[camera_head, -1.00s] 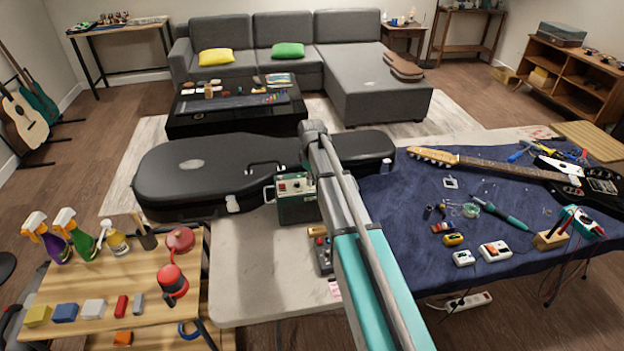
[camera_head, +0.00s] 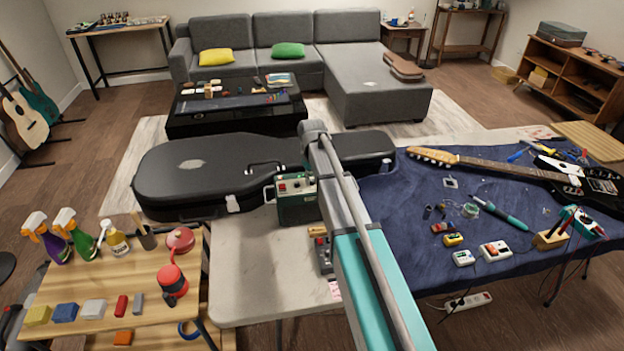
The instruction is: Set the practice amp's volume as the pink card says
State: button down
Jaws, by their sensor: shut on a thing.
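The practice amp (camera_head: 297,204) is a small dark green box with a side handle. It stands at the back of the pale table, in front of the black guitar case. Its top panel shows a red spot and small knobs, too small to read their settings. A pink card (camera_head: 335,289) lies at the table's front edge, partly hidden by my arm; its writing cannot be read. My arm rises from the bottom centre to a grey joint just right of the amp. My gripper is hidden behind the arm, so its contact with the amp cannot be seen.
A small grey box with red and orange parts (camera_head: 322,252) sits between amp and card. The black guitar case (camera_head: 215,170) lies behind. The blue cloth (camera_head: 415,220) at right bears a guitar and tools.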

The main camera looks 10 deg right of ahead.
jog(key=m, duration=0.5)
jog(key=shift+m, duration=0.3)
jog(key=m, duration=0.5)
jog(key=shift+m, duration=0.3)
jog(key=shift+w, duration=0.1)
jog(key=c, duration=0.5)
grip_release()
jog(key=shift+c, duration=0.2)
jog(key=shift+n, duration=0.5)
